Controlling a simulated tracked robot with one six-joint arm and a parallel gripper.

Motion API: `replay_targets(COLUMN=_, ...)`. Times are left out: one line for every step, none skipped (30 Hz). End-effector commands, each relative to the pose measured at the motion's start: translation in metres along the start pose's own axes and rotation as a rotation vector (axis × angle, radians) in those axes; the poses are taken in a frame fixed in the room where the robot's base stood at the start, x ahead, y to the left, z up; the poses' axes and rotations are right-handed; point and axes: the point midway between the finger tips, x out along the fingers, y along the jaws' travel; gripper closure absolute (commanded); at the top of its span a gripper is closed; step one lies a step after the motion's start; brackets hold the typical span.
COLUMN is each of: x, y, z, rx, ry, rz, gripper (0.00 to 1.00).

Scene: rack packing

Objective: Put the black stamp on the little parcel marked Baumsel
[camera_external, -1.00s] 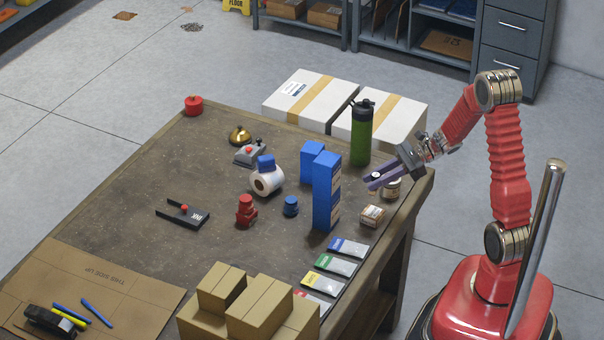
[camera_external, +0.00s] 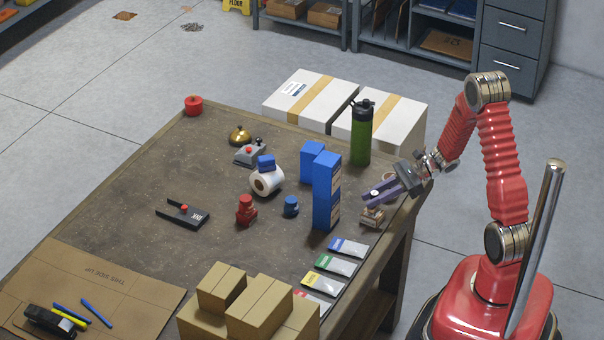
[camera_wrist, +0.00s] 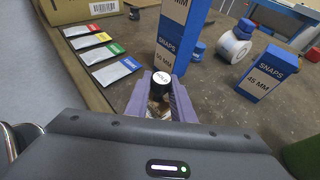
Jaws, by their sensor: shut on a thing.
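My gripper (camera_external: 371,197) has purple fingers and is shut on the black stamp (camera_external: 375,193), near the table's right edge. In the wrist view the stamp (camera_wrist: 162,78) is dark with a white, lettered round top, between the fingertips of my gripper (camera_wrist: 160,86). A little brown parcel (camera_external: 372,217) with a pale label lies just below the fingers in the external view. Its name cannot be read, and whether the stamp touches it cannot be told. A second small item (camera_external: 390,176) is mostly hidden behind my gripper.
Tall blue SNAPS boxes (camera_external: 326,190) stand close left of my gripper. A green bottle (camera_external: 361,145) stands behind. Coloured packets (camera_external: 335,264) lie in front. A red stamp (camera_external: 246,211), a blue stamp (camera_external: 291,206) and a paper roll (camera_external: 266,181) stand farther left.

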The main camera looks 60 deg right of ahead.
Motion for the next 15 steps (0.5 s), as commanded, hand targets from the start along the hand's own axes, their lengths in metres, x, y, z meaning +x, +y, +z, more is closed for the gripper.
replay_targets(x=0.0021, y=0.0002, z=-0.0050, rx=0.002, ry=0.000, rz=0.001, gripper=1.00)
replay_targets(x=0.0028, y=0.0003, z=-0.0068, rx=0.001, ry=0.000, rz=0.001, gripper=1.00)
replay_targets(x=0.0035, y=0.0002, z=-0.0083, rx=0.000, ry=0.000, rz=0.001, gripper=1.00)
replay_targets(x=0.0038, y=0.0002, z=-0.0090, rx=0.000, ry=0.000, rz=0.000, gripper=1.00)
replay_targets(x=0.0039, y=0.0002, z=-0.0094, rx=-0.001, ry=0.000, rz=0.000, gripper=1.00)
replay_targets(x=0.0039, y=0.0001, z=-0.0094, rx=-0.001, ry=0.000, rz=0.000, gripper=1.00)
replay_targets(x=0.0039, y=0.0001, z=-0.0093, rx=-0.001, ry=0.000, rz=0.000, gripper=1.00)
replay_targets(x=0.0039, y=0.0001, z=-0.0093, rx=-0.001, ry=0.000, rz=0.000, gripper=1.00)
replay_targets(x=0.0038, y=0.0001, z=-0.0092, rx=-0.001, ry=0.000, rz=0.000, gripper=1.00)
replay_targets(x=0.0038, y=0.0001, z=-0.0092, rx=-0.001, ry=0.000, rz=0.000, gripper=1.00)
replay_targets(x=0.0038, y=0.0002, z=-0.0092, rx=-0.001, ry=0.000, rz=0.000, gripper=1.00)
replay_targets(x=0.0038, y=0.0002, z=-0.0093, rx=-0.001, ry=0.000, rz=0.000, gripper=1.00)
replay_targets(x=0.0040, y=0.0002, z=-0.0097, rx=-0.001, ry=0.000, rz=0.000, gripper=1.00)
replay_targets(x=0.0043, y=0.0002, z=-0.0103, rx=-0.001, ry=0.000, rz=0.000, gripper=1.00)
replay_targets(x=0.0046, y=0.0002, z=-0.0112, rx=0.000, ry=0.000, rz=0.001, gripper=1.00)
